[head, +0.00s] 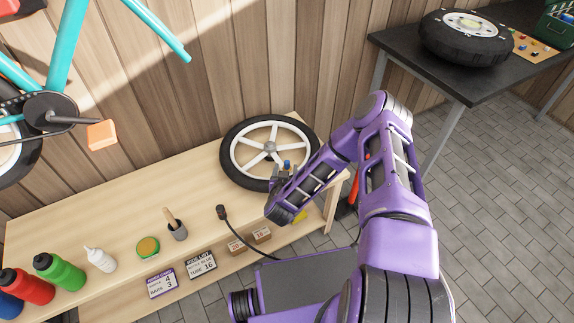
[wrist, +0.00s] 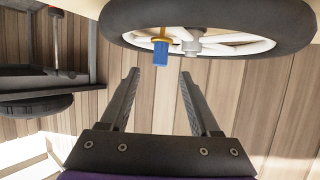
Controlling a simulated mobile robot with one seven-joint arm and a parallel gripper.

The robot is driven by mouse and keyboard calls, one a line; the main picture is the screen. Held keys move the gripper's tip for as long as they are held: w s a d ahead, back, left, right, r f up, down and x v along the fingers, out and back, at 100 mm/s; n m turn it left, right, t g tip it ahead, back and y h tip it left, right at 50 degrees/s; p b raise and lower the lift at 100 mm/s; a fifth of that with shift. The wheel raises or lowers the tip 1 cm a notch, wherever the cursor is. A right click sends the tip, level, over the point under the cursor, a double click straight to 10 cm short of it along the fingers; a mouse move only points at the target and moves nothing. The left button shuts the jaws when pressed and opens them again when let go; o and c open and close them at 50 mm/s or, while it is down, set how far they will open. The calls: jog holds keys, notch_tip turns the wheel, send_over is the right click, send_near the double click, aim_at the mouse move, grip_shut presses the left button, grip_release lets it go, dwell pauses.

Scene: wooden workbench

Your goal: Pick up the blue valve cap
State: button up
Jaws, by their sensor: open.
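The blue valve cap (head: 287,164) shows in the head view near the front inner rim of the white-spoked wheel (head: 229,148), which lies on the wooden workbench. In the wrist view the blue cap (wrist: 160,53) sits on a brass-coloured stem, in front of the wheel's tyre (wrist: 270,22). My gripper (wrist: 159,75) is open and empty, with its two fingers on either side of the cap's line and their tips just short of it. In the head view my gripper (head: 283,173) is at the wheel's front edge, partly hidden by my arm.
The workbench (head: 110,210) also holds bottles (head: 60,271), a brush in a cup (head: 177,227), a round sponge (head: 148,247) and a black hose head (head: 221,212). Small labelled boxes (head: 236,246) stand below. A dark table (head: 440,70) with another wheel (head: 465,38) is at the right.

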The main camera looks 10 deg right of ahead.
aim_at(287, 162)
jog(key=x, duration=0.4)
grip_shut()
